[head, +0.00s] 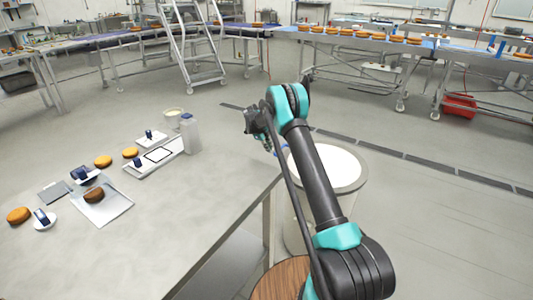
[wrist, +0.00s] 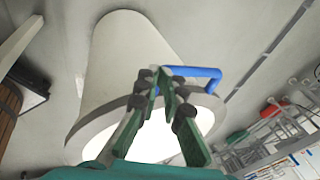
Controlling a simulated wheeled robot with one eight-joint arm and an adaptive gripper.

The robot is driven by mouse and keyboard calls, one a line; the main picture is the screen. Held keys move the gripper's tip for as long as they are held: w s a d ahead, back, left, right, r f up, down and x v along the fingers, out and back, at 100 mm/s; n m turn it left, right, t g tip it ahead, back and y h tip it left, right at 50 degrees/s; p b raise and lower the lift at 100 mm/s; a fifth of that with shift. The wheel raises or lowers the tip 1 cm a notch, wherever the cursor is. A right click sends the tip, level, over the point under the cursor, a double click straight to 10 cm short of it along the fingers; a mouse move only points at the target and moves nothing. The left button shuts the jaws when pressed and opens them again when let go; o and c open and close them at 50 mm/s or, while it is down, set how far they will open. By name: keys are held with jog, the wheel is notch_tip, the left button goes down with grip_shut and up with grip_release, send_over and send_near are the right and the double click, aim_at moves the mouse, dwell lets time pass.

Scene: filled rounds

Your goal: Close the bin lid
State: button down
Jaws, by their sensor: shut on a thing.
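The bin (head: 298,232) is a round, pale grey drum standing on the floor just right of the table. A bright white round surface (head: 325,163) with a broad grey rim (head: 349,188) shows at its top; I cannot tell whether it is the lid's face or the bin's inside. A blue handle (wrist: 207,72) sticks out from the rim side in the wrist view. My gripper (head: 268,146) is at the far left edge of the bin top. In the wrist view its green fingers (wrist: 165,73) are shut on the blue handle's end. My arm hides part of the bin.
The grey table (head: 195,215) at the left carries buns, a tray (head: 103,204), small scales and a pale bottle (head: 190,134). A wooden round top (head: 280,281) is close in front. Conveyors with buns, a step ladder (head: 195,50) and a red crate (head: 459,106) stand behind. Floor right is clear.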

jog(key=v, duration=1.1)
jog(key=s+d+r+n+y, duration=0.1)
jog(key=s+d+r+n, duration=0.5)
jog(key=s, duration=0.4)
jog(key=s+d+r+n+y, duration=0.1)
jog(key=s+d+r+n, duration=0.15)
jog(key=s, duration=0.45)
jog(key=s+d+r+n, duration=0.15)
jog(key=s+n, duration=0.25)
jog(key=s, duration=0.4)
jog(key=s+d+f+n, duration=0.1)
jog(key=s+n, duration=0.3)
jog(key=s, duration=0.6)
jog(key=s+f+n+t+y, duration=0.1)
jog(key=s+f+n, duration=0.2)
jog(key=s, duration=0.7)
jog(key=s+d+f+n+t+y, duration=0.1)
jog(key=s+n, duration=0.4)
jog(key=s, duration=0.5)
jog(key=shift+d+f, duration=0.35)
jog(key=shift+f, duration=0.4)
jog(key=shift+s, duration=0.1)
